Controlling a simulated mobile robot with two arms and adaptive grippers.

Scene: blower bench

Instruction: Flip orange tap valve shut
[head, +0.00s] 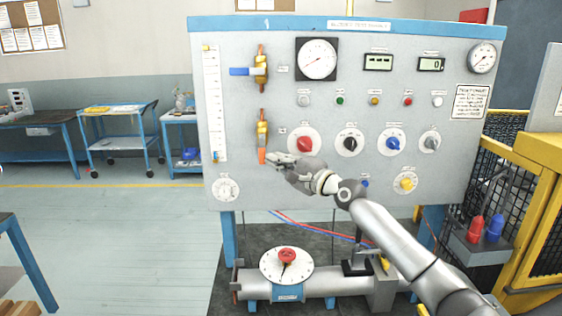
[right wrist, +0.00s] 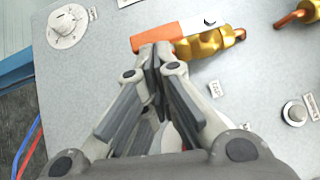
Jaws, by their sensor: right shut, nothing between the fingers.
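The orange tap valve (head: 262,132) has a brass body on a copper pipe on the left part of the grey panel. Its orange handle (head: 262,156) points down, in line with the pipe. In the right wrist view the handle (right wrist: 148,38) runs left from the brass body (right wrist: 205,44). My right gripper (head: 273,158) is shut and empty, just right of the handle's lower end. In the right wrist view its fingertips (right wrist: 158,52) are at the handle's edge and hide a little of it; I cannot tell whether they touch. My left gripper is not in view.
A second valve with a blue handle (head: 240,71) turned sideways sits above. A blower pipe with a red knob (head: 288,255) stands under the panel.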

